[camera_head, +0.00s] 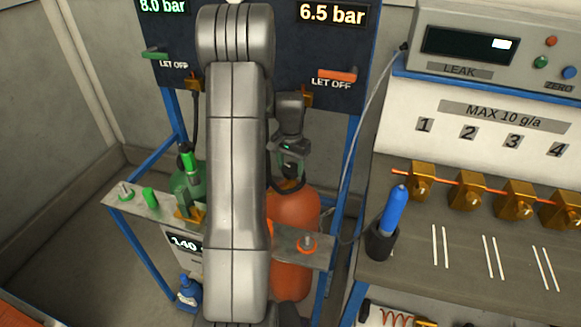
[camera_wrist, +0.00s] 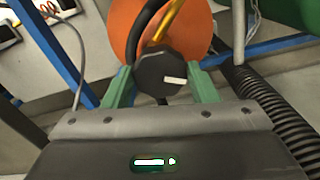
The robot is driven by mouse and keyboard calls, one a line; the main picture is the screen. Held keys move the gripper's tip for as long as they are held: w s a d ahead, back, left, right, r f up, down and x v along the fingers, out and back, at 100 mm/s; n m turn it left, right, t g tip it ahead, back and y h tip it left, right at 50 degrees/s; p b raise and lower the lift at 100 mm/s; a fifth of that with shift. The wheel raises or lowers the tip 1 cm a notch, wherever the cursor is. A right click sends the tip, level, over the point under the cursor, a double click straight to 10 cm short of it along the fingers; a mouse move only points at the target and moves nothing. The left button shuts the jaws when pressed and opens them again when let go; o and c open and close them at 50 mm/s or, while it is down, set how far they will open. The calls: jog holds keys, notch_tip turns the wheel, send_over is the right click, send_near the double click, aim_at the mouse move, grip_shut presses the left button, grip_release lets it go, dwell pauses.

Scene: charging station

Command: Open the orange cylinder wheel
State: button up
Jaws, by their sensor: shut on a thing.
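The orange cylinder (camera_head: 292,212) stands in the rack behind my arm, which hides its left part. It also shows in the wrist view (camera_wrist: 190,18), behind a dark round wheel (camera_wrist: 160,75) with a white mark. My gripper (camera_wrist: 160,78) has its green fingers on either side of this wheel and is shut on it. In the head view my gripper (camera_head: 290,148) is above the orange cylinder's top, and the wheel cannot be made out clearly there.
A green cylinder (camera_head: 183,183) stands to the left, partly behind my arm. A metal rack bar (camera_head: 290,240) crosses in front of the cylinders. The panel above has a green lever (camera_head: 155,53) and an orange lever (camera_head: 337,75). A workbench (camera_head: 450,260) with a blue tool (camera_head: 394,211) is at right.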

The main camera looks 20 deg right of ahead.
aim_at(291, 168)
jog(key=n, duration=0.5)
jog(key=shift+b, duration=0.35)
jog(key=shift+n, duration=0.3)
jog(key=o, duration=1)
notch_tip(291, 168, up, 14)
jog(key=shift+f, duration=0.1)
notch_tip(291, 168, down, 14)
jog(key=shift+r, duration=0.1)
dwell(0.5)
